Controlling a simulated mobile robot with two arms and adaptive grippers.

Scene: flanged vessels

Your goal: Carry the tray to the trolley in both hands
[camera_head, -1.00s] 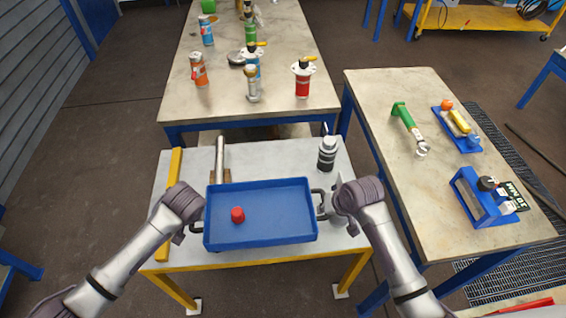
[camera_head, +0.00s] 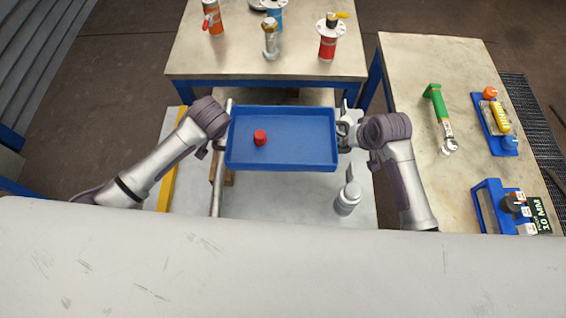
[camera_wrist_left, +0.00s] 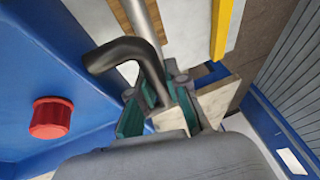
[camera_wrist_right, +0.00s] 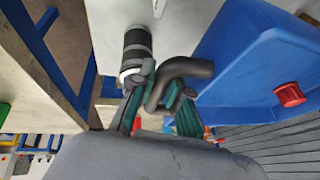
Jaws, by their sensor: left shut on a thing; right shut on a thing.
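The blue tray (camera_head: 300,161) is level in the head view, with a small red cylinder (camera_head: 260,137) lying inside it left of centre. My left gripper (camera_head: 221,143) is shut on the tray's left handle, a dark bent bar (camera_wrist_left: 115,52) in the left wrist view. My right gripper (camera_head: 346,136) is shut on the right handle, which shows in the right wrist view (camera_wrist_right: 185,68). The tray appears held above the white table (camera_head: 285,195), near its far edge. The trolley does not show in the current views.
A silver and black canister (camera_head: 347,198) stands on the white table, below the tray's right end. A pale bench (camera_head: 290,68) with bottles and valves is just beyond.

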